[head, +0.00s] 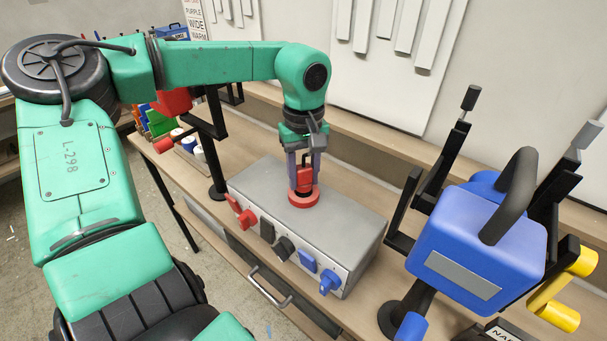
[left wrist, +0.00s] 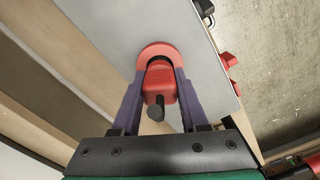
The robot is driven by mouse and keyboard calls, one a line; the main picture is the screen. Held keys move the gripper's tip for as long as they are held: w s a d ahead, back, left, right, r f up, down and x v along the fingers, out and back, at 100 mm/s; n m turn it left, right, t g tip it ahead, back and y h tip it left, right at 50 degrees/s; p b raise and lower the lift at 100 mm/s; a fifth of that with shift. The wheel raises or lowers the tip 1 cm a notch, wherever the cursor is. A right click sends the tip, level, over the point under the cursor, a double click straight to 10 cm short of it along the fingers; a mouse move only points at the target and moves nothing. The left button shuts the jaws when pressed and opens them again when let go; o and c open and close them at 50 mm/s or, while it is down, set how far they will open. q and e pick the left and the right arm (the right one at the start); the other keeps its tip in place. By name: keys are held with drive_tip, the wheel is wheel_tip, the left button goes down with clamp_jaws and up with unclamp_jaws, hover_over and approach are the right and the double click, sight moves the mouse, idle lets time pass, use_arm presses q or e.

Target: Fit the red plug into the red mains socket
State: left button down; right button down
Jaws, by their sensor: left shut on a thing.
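My left gripper (head: 304,180) points straight down over the grey socket box (head: 342,218), with its two fingers closed on the red plug (head: 304,176). The plug stands upright at a flat red ring (head: 303,199) on the box top. In the left wrist view, the plug (left wrist: 160,82) with its dark stub sits between the fingers, and the ring (left wrist: 150,51) shows around its far end. I cannot tell whether the ring is a socket rim or the plug's collar, nor how deep the plug sits. Red fittings (head: 246,218) are on the box's front face. My right gripper is out of view.
Black fittings (head: 284,248) and blue fittings (head: 329,281) stick out along the box front. A blue case (head: 478,246) with a dark handle stands at the right among black uprights. A black stand (head: 217,150) is at the left. Bare bench (head: 370,190) shows behind the box.

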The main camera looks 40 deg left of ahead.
sight(304, 167)
use_arm(q)
drive_tip(key=shift+f, duration=0.15)
drive_tip(key=shift+f+b, duration=0.35)
drive_tip(key=shift+b, duration=0.05)
drive_tip(key=shift+f+b, duration=0.35)
drive_tip(key=shift+f, duration=0.05)
drive_tip(key=shift+c, duration=1.8)
unclamp_jaws()
wheel_tip(304, 167, up, 15)
drive_tip(key=shift+b, duration=0.45)
drive_tip(key=shift+f, duration=0.1)
